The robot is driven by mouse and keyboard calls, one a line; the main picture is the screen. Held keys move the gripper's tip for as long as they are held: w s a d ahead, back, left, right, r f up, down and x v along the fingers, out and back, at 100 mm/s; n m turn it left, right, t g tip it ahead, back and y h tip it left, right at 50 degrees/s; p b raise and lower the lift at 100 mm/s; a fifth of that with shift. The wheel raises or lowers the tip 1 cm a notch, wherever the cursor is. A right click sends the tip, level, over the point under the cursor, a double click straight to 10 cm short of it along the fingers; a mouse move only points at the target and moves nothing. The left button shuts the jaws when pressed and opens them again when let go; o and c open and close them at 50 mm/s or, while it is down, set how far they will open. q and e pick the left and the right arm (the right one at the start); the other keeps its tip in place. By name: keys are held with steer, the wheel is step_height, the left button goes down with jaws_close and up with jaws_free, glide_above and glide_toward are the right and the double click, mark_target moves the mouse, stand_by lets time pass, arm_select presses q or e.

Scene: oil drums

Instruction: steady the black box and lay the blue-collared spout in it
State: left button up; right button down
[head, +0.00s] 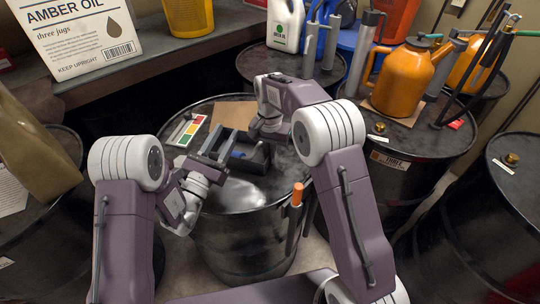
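The black box (258,161) stands on the top of the middle drum (232,197). A small blue part (238,154), which looks like the spout's collar, shows at the box's left side; the rest of the spout is not clear. My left gripper (222,146) is at the left side of the box, its dark fingers close to the blue part. I cannot tell whether they hold anything. My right gripper (259,130) points down at the box's far side. Its fingertips are mostly hidden by its own wrist and the box.
A card with green, yellow and red patches (187,130) lies on the drum's left side. An orange-handled tool (296,195) hangs at its front right rim. An orange oil can (404,78) stands on the drum behind right. An amber oil carton (78,38) stands on the shelf.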

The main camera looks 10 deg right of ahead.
arm_select(q)
step_height(320, 180, up, 8)
steer(key=shift+r, duration=0.1)
stand_by(0.4)
arm_select(e)
steer(key=c, duration=1.6)
jaws_free()
steer(key=shift+o, duration=0.2)
steer(key=shift+r, duration=0.15)
step_height(320, 180, up, 12)
steer(key=shift+f, duration=0.1)
arm_select(q)
steer(key=shift+s, duration=0.1)
